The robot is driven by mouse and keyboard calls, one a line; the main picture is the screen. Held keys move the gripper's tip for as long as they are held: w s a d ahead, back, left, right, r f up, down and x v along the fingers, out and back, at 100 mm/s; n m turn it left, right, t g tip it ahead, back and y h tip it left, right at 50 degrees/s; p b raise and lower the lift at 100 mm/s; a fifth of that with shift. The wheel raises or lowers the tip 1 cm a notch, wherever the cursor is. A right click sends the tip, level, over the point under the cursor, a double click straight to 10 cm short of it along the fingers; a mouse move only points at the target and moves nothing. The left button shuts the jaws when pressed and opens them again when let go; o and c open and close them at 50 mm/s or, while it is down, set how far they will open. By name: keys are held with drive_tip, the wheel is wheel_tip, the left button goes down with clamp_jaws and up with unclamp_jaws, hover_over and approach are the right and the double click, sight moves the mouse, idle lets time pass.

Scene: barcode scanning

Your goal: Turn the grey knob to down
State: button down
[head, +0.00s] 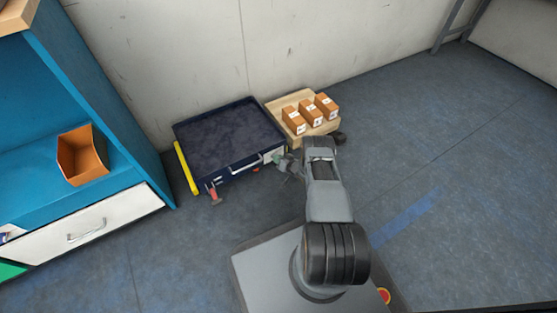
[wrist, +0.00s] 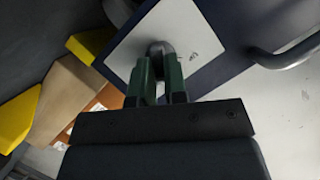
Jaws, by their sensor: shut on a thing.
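The grey knob (wrist: 159,48) is round and sits on a white plate (wrist: 190,25) in the wrist view. My gripper (wrist: 159,68) has its two green fingers on either side of the knob and is shut on it. The knob's underside and any pointer on it are hidden by the fingers. In the head view, my gripper (head: 284,165) is at the front right corner of the dark blue case (head: 225,135), where the knob is too small to make out.
A wooden tray (head: 275,104) with 3 brown boxes stands right of the case. A yellow bar (head: 186,168) and a red-handled thing (head: 214,195) are by the case. A blue shelf (head: 100,110) with an orange bin (head: 82,155) is at left. Floor at right is clear.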

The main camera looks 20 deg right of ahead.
drive_tip(key=shift+d+f+m+y, duration=0.1)
drive_tip(key=shift+m+y, duration=0.4)
drive_tip(key=shift+m, duration=0.3)
drive_tip(key=c, duration=1.2)
unclamp_jaws()
drive_tip(key=shift+o, duration=0.2)
drive_tip(key=p+v, duration=0.5)
drive_tip(key=v, duration=0.8)
drive_tip(key=shift+s+d, duration=0.2)
drive_tip(key=shift+s, duration=0.2)
drive_tip(key=shift+f, duration=0.1)
